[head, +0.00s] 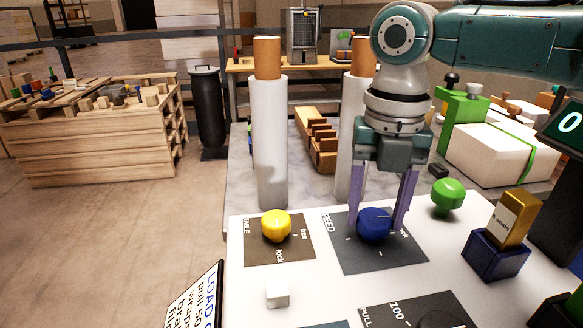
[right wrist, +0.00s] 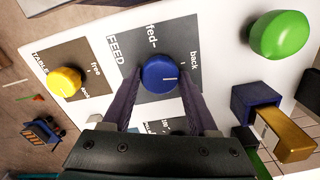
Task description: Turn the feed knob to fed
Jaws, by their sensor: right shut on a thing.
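The feed knob (head: 374,223) is round and blue, on a dark plate (head: 345,258) marked FEED. My right gripper (head: 377,229) comes down from above, with one finger on each side of the knob, shut on it. In the right wrist view the feed knob (right wrist: 160,70) sits between the fingertips. Its white mark points right, on the side of the "back" label (right wrist: 195,61) and away from the "fed" label (right wrist: 152,34). My left gripper is not in view.
A yellow knob (head: 276,226) on the TABLE plate stands to the left. A small white cube (head: 277,292) is in front.

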